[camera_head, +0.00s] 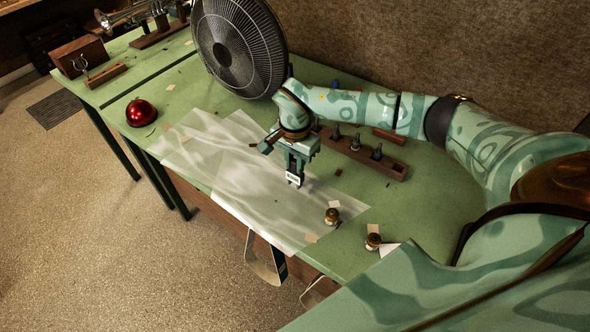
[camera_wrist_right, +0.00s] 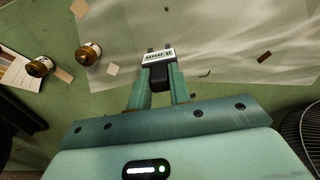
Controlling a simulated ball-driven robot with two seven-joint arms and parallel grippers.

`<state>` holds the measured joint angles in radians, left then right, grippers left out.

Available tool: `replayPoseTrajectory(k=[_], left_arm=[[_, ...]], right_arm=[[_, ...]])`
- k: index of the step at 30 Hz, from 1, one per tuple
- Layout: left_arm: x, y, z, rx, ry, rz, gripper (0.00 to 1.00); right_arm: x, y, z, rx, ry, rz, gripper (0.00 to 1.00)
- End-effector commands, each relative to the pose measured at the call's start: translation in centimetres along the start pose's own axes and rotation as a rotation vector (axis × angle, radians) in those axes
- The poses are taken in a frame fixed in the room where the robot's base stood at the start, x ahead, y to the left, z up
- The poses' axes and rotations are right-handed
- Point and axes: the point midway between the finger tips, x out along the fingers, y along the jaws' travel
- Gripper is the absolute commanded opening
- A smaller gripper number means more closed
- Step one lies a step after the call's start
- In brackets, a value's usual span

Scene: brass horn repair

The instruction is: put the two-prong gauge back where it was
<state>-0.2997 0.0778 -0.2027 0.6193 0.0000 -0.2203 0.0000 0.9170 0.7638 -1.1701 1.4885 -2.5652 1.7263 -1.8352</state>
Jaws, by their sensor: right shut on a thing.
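My right gripper (camera_head: 294,172) hangs over the translucent sheet on the green bench. In the right wrist view its fingers (camera_wrist_right: 158,75) are shut on the two-prong gauge (camera_wrist_right: 159,55), a small piece with a white lettered label and two short dark prongs pointing away from the gripper. In the head view only the pale end of the gauge (camera_head: 294,180) shows below the fingers. A wooden rack (camera_head: 343,148) stands behind and to the right of the gripper, holding several dark upright pieces. Its right end (camera_head: 398,171) looks free of a piece. My left gripper is not in view.
Two brass knobs (camera_head: 332,216) (camera_head: 373,241) stand near the bench's front edge. The translucent sheet (camera_head: 225,170) covers the middle. A large fan (camera_head: 238,45) stands at the back. A red dome (camera_head: 141,112) is at left. Small paper scraps lie about.

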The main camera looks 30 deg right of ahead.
Motion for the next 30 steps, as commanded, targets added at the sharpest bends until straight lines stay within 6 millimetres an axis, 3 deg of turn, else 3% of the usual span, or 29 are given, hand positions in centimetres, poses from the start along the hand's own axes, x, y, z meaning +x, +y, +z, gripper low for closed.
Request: replayPoseTrajectory(k=[3, 6, 17, 18, 20, 30], left_arm=[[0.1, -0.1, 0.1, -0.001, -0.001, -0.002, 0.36], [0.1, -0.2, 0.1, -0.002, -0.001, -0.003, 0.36], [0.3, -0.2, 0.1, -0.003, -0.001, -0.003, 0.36], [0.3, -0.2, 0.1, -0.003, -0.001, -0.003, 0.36], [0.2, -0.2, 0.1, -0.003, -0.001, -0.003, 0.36], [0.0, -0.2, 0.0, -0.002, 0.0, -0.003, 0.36]], right_arm=[[2.1, 0.1, 0.1, 0.002, -0.004, 0.005, 0.0], [3.0, 0.1, 0.0, 0.001, -0.001, 0.002, 0.0], [3.4, 0.0, 0.0, 0.0, 0.0, 0.001, 0.0], [3.5, 0.0, 0.0, 0.0, 0.001, 0.002, 0.22], [3.4, 0.1, 0.0, 0.0, 0.0, 0.002, 0.39], [3.0, 0.0, 0.0, 0.001, 0.0, 0.001, 0.41]])
